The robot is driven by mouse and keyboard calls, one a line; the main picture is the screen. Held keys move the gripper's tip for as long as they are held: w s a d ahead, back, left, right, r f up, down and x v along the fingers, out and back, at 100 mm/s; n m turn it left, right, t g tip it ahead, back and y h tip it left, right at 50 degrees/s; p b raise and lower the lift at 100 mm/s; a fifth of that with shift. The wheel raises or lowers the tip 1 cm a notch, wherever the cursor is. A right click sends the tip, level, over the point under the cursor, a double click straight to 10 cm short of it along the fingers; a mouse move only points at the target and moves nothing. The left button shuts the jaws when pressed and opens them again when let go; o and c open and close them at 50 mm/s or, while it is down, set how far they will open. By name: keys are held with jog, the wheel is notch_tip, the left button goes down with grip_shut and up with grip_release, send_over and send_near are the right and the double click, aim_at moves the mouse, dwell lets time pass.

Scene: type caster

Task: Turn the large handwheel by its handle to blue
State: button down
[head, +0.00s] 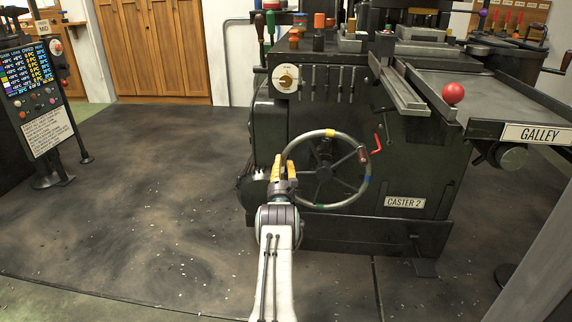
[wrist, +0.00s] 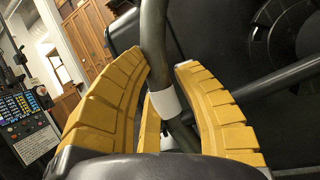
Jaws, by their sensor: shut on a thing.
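The large handwheel (head: 341,204) is on the front of the dark machine, with a grey rim and dark spokes. Its rim carries a yellow band (head: 330,133) at the top, a blue band (head: 367,180) at the lower right and a green band (head: 320,207) at the bottom. The red-brown handle (head: 363,155) is at the rim's right side, apart from my gripper. My gripper (head: 284,168) is at the rim's left side. In the wrist view, its yellow fingers are around the rim (wrist: 154,45), by a white band (wrist: 164,101).
A red bent pointer (head: 377,143) is on the machine just right of the wheel. The galley table (head: 480,95) with a red ball (head: 453,93) juts out at the right. A display stand (head: 42,100) is at the left. The floor left of the machine is clear.

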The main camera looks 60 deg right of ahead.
jog(key=shift+f, duration=0.3)
jog(key=c, duration=1.3)
grip_release()
jog(key=o, duration=0.5)
jog(key=shift+r, duration=0.25)
jog(key=shift+c, duration=0.2)
jog(key=shift+s+a, duration=0.1)
jog(key=v, duration=1.2)
jog(key=shift+c, duration=0.3)
